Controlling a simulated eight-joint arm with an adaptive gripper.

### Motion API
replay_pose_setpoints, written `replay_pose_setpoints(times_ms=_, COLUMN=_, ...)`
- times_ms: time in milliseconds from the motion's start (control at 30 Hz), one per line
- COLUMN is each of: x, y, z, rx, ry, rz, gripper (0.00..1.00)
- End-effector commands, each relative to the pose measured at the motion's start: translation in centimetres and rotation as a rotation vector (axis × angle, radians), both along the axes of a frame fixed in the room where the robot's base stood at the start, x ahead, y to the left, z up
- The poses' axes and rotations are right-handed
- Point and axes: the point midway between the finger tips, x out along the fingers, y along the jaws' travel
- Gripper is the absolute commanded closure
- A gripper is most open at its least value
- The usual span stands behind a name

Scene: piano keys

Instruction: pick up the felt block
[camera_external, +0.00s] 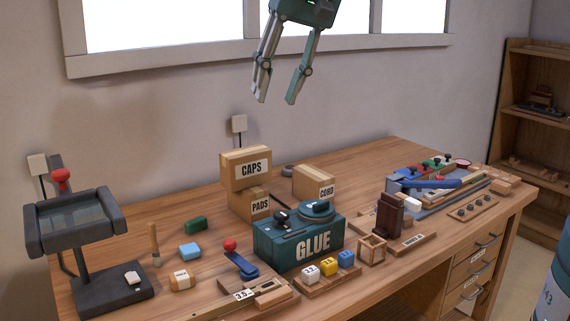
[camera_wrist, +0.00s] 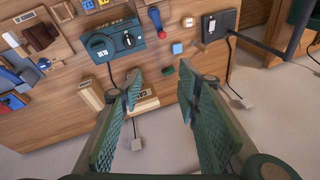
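A small dark green block (camera_external: 196,224) lies on the wooden bench, left of the glue box; it looks like the felt block, but no label shows. It also shows in the wrist view (camera_wrist: 169,71), just beyond the gap between my fingers. A light blue block (camera_external: 190,252) lies close in front of it; in the wrist view that block (camera_wrist: 177,48) is just above the green one. My gripper (camera_external: 276,98) is open and empty, high above the bench, up and to the right of the green block. Its two fingers are spread apart in the wrist view (camera_wrist: 161,90).
A teal glue box (camera_external: 268,247) and stacked cartons (camera_external: 245,168) stand right of the green block. A dark stand (camera_external: 74,222) with a red knob rises at left, and a wooden-handled tool (camera_external: 154,244) stands nearby.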

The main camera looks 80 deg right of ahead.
Motion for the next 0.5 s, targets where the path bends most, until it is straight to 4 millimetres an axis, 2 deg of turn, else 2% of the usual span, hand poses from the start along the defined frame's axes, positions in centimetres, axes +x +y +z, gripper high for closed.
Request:
replay_pose_setpoints(times_ms=100, x=2.1, y=-0.7, z=-1.0, rx=0.019, ry=0.017, rz=-0.061, gripper=0.67)
replay_pose_setpoints(times_ms=500, x=8.4, y=-2.9, z=-5.2, rx=0.077, ry=0.074, rz=-0.273, gripper=0.67)
